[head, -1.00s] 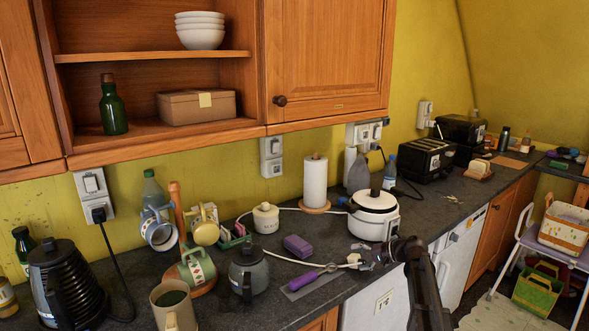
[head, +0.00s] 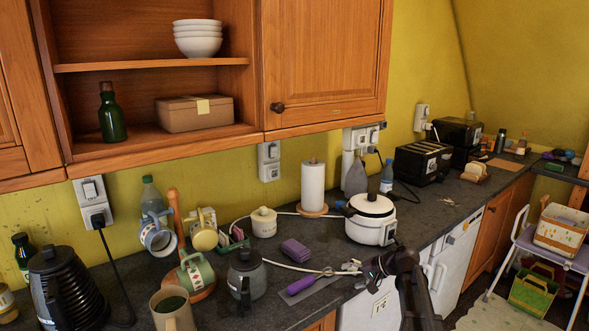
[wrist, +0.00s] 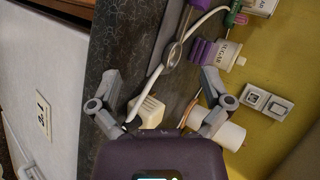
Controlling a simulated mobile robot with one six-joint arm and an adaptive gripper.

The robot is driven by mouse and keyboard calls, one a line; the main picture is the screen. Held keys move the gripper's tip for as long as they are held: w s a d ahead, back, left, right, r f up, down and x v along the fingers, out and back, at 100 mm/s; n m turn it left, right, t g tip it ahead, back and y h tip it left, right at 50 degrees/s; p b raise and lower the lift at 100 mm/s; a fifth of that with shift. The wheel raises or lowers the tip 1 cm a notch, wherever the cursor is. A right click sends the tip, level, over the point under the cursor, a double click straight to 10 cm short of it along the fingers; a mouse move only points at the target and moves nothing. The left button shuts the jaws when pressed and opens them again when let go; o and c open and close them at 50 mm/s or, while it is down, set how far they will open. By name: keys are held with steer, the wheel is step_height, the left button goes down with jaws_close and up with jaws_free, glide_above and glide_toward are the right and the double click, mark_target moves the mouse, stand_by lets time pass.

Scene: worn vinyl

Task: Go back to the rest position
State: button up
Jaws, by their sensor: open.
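My gripper (head: 372,268) is low over the front edge of the dark counter in the head view, to the right of a purple-handled utensil (head: 299,285). In the wrist view my gripper (wrist: 160,78) has its two grey fingers spread wide apart, with nothing held between them. The utensil's metal end (wrist: 174,54) and a white cable (wrist: 150,85) lie beyond the fingers there. My dark arm comes up from the bottom of the head view.
A white cooker (head: 371,225) stands just behind my gripper. A purple sponge (head: 295,250), a paper towel roll (head: 313,187), a grey teapot (head: 246,275) and several mugs crowd the counter to the left. Wooden cabinets (head: 325,65) hang above.

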steer(key=s+f+n+g+h+p, duration=0.1)
steer(key=s+h, duration=0.4)
steer(key=s, duration=0.6)
steer(key=s+f+n+g+h+p, duration=0.1)
steer(key=s+h, duration=0.4)
steer(key=s, duration=0.6)
step_height(320, 180, down, 3)
steer(key=shift+s+a+r+n+g+p, duration=0.15)
steer(key=shift+s+a+n+g+p, duration=0.2)
steer(key=shift+n+g, duration=0.6)
